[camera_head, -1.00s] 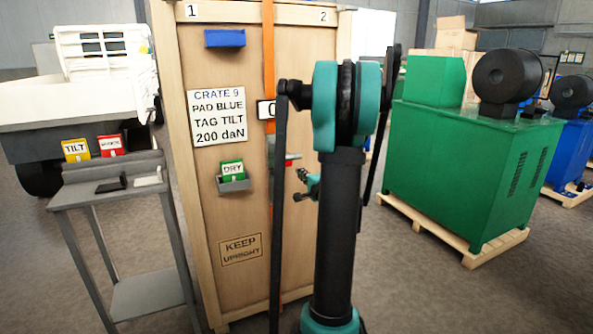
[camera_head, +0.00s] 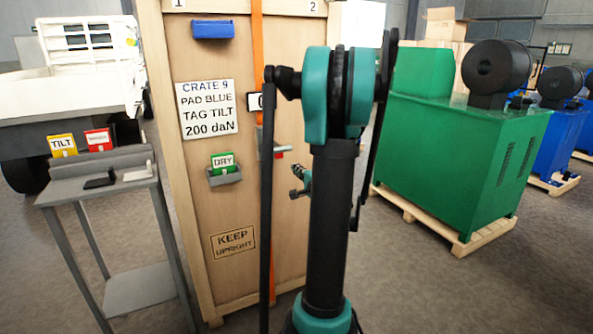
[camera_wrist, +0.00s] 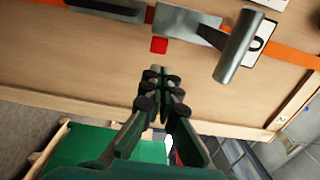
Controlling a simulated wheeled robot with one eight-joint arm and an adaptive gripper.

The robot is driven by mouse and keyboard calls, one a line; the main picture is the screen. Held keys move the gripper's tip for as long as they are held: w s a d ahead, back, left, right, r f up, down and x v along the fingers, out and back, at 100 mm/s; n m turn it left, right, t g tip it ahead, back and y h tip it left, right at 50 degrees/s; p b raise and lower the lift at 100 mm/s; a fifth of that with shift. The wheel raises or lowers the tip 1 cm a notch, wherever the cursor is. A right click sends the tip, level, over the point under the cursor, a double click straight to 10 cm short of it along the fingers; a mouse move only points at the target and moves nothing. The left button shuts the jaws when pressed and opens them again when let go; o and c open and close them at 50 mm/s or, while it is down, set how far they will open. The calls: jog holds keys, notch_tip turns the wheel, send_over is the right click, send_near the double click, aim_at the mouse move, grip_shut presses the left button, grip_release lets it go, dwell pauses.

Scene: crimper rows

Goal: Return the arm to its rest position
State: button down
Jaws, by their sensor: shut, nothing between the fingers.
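The crate face (camera_wrist: 80,70) fills most of that view. My arm's teal and black joints stand upright in the middle of the head view.
An orange strap (camera_wrist: 290,55) with a metal tensioner (camera_wrist: 237,45) crosses the crate near my fingertips. A grey stand (camera_head: 100,168) holding cards is at left. A green machine (camera_head: 450,160) on a pallet is at right, with open floor in front.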

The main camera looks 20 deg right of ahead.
jog(key=s+a+f+n+g+y, duration=0.2)
jog(key=s+a+f+n+g, duration=0.3)
jog(key=a, duration=0.6)
jog(key=s+a+f+n+g+y, duration=0.25)
jog(key=s+a+f+n, duration=0.3)
jog(key=a, duration=0.55)
jog(key=s+f+n+g+h, duration=0.2)
jog(key=s+f+n+g, duration=0.1)
jog(key=s, duration=0.6)
jog(key=s+d+f+n+g+h, duration=0.1)
jog(key=s+f+n+g+h, duration=0.2)
jog(key=s, duration=0.6)
notch_tip(320, 180, down, 2)
jog(key=shift+d+n, duration=0.25)
jog(key=shift+n, duration=0.3)
